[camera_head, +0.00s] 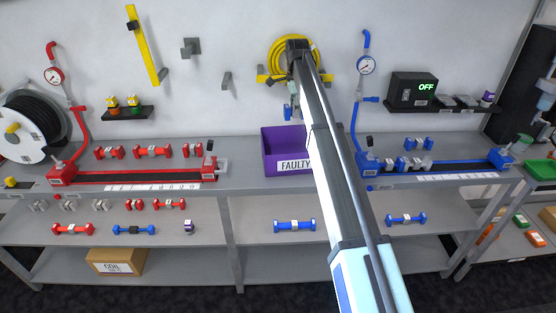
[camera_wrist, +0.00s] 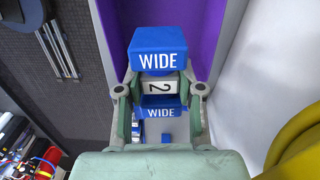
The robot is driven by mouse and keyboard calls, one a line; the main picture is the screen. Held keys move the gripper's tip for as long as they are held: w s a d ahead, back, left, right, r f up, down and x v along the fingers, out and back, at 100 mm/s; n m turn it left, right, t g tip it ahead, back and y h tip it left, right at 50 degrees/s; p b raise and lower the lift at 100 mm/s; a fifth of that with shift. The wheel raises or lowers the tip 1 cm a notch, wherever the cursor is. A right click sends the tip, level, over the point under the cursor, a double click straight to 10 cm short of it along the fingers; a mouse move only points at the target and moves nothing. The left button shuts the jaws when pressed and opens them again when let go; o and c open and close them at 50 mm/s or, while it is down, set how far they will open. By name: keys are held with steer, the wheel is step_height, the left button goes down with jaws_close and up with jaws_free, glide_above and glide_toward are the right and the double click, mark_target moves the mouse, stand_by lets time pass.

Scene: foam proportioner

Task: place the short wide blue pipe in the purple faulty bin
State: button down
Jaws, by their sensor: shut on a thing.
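My gripper (camera_wrist: 160,92) is shut on a short blue pipe (camera_wrist: 158,52) in the wrist view. The pipe has blue end blocks marked WIDE and a white middle label with a 2. In the head view my gripper (camera_head: 294,92) hangs from the arm's far end near the wall, and a small blue part of the pipe (camera_head: 288,113) shows by it. The purple bin (camera_head: 283,139) labelled FAULTY stands on the bench below, its right side hidden by my arm. In the wrist view its purple wall (camera_wrist: 205,38) shows behind and beside the pipe; the height gap is unclear.
A red fixture (camera_head: 135,177) lies left of the bin and a blue fixture (camera_head: 435,168) right of it. A yellow hose coil (camera_head: 276,58) hangs on the wall close to my gripper. Several pipes lie on the shelf below, including a blue one (camera_head: 294,225).

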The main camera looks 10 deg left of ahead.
steer(key=shift+a+f, duration=0.2)
steer(key=shift+a, duration=0.1)
step_height(320, 180, down, 19)
steer(key=p, duration=0.5)
steer(key=shift+w+f, duration=0.1)
steer(key=shift+f, duration=0.05)
steer(key=shift+f, duration=0.1)
steer(key=c, duration=0.7)
jaws_free()
steer(key=shift+f, duration=0.1)
step_height(320, 180, up, 12)
steer(key=b, duration=0.3)
steer(key=shift+r, duration=0.2)
